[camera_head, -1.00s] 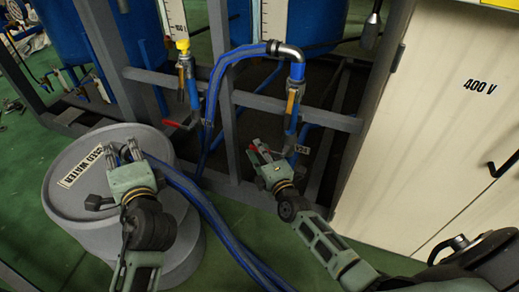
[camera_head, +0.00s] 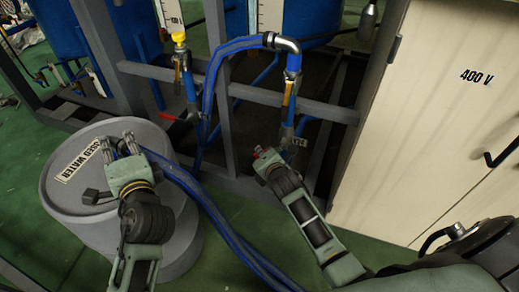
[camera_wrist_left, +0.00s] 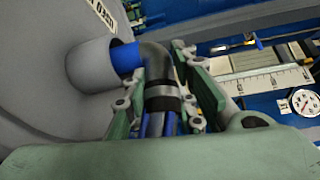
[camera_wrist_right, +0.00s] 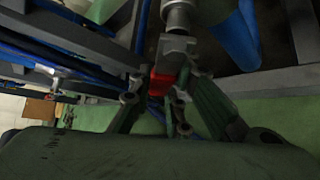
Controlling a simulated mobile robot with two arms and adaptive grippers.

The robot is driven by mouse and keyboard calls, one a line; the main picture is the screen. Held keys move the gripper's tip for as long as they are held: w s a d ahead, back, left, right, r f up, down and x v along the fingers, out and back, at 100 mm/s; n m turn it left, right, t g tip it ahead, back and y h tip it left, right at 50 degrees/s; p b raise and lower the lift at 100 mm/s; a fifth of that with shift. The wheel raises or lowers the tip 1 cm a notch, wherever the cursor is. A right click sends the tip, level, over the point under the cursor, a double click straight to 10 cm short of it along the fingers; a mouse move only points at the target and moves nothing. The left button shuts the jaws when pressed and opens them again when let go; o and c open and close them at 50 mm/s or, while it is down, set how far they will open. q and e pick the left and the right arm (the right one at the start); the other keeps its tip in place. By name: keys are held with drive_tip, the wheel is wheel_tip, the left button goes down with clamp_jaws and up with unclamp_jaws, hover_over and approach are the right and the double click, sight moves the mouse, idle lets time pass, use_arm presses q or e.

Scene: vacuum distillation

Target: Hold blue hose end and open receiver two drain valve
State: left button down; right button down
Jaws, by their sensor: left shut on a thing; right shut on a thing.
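My left gripper (camera_head: 128,146) is shut on the blue hose end (camera_wrist_left: 160,68) at the top of the grey drum (camera_head: 72,200) labelled used water. In the left wrist view the hose end's dark elbow and metal clamp lie between the fingers, and its blue tip enters a grey drum neck (camera_wrist_left: 92,64). My right gripper (camera_head: 266,160) is shut on the red handle (camera_wrist_right: 160,83) of the drain valve (camera_wrist_right: 178,46) under the right blue pipe. The fingers partly hide this handle, and its exact angle is unclear.
Another valve with a red handle (camera_head: 167,116) stands to the left on the frame. Grey frame bars (camera_head: 250,100) surround the pipes. A beige 400 V cabinet (camera_head: 430,130) stands at the right. Blue hoses (camera_head: 225,225) run across the green floor between my arms.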

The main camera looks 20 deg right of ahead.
use_arm(q)
drive_tip(key=shift+f, duration=0.15)
use_arm(e)
drive_tip(key=shift+s+d+f+n+g+h, duration=0.4)
drive_tip(key=shift+s+f+n+g, duration=0.1)
drive_tip(key=shift+f+g, duration=0.15)
drive_tip(key=shift+s+d+f+n+g+h, duration=0.35)
drive_tip(key=shift+s+f+n+g+h, duration=0.1)
drive_tip(key=shift+f+g, duration=0.15)
drive_tip(key=c, duration=1.7)
unclamp_jaws()
drive_tip(key=shift+r, duration=0.1)
drive_tip(key=shift+o, duration=0.3)
drive_tip(key=shift+r, duration=0.1)
drive_tip(key=v, duration=1.2)
drive_tip(key=shift+d, duration=0.1)
